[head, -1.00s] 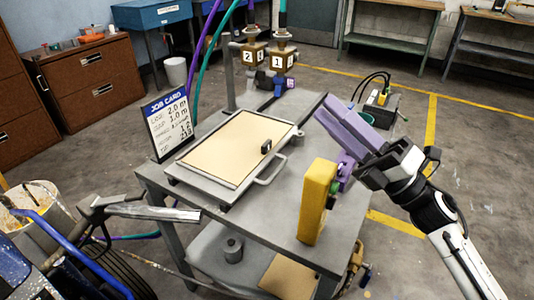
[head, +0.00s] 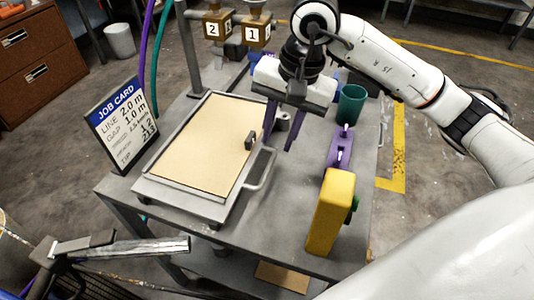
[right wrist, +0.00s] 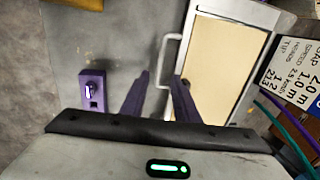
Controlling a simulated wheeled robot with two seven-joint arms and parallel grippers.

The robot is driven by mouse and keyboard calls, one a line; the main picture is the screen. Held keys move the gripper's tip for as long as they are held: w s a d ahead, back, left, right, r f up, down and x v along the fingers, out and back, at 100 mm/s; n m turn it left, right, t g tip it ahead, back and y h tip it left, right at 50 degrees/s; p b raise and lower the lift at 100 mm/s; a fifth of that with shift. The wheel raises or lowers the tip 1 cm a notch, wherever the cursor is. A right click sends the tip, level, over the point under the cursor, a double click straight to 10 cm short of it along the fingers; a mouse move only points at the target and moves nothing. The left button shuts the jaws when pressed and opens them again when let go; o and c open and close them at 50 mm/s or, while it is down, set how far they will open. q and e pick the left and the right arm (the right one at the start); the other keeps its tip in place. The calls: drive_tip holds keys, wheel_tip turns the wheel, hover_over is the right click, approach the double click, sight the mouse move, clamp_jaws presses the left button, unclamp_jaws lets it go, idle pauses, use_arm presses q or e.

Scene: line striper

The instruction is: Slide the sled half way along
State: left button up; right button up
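A shallow grey framed tray with a tan panel (head: 195,145) lies on the grey table; I take it for the sled, though nothing labels it. Its bent grey handle (head: 264,170) sticks out on the right side, and a small dark block (head: 250,141) stands on that edge. My right gripper (head: 279,145), with purple fingers, points down just beyond the handle and is open and empty. In the right wrist view the handle (right wrist: 166,50) lies ahead of the fingertips (right wrist: 161,76), near the gap between them; contact cannot be told.
A yellow block (head: 328,215) and a purple fixture (head: 339,148) stand on the table's right side, with a green cup (head: 350,104) behind. A job card (head: 122,122) stands at left. Valves numbered 1 and 2 (head: 236,28) are at the back. Bare tabletop lies before the handle.

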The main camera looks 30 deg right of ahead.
sight(268, 168)
drive_tip(key=f, duration=0.5)
drive_tip(key=w+a+f, duration=0.1)
drive_tip(key=f, duration=0.2)
drive_tip(key=shift+a+f, duration=0.1)
drive_tip(key=shift+f, duration=0.1)
clamp_jaws()
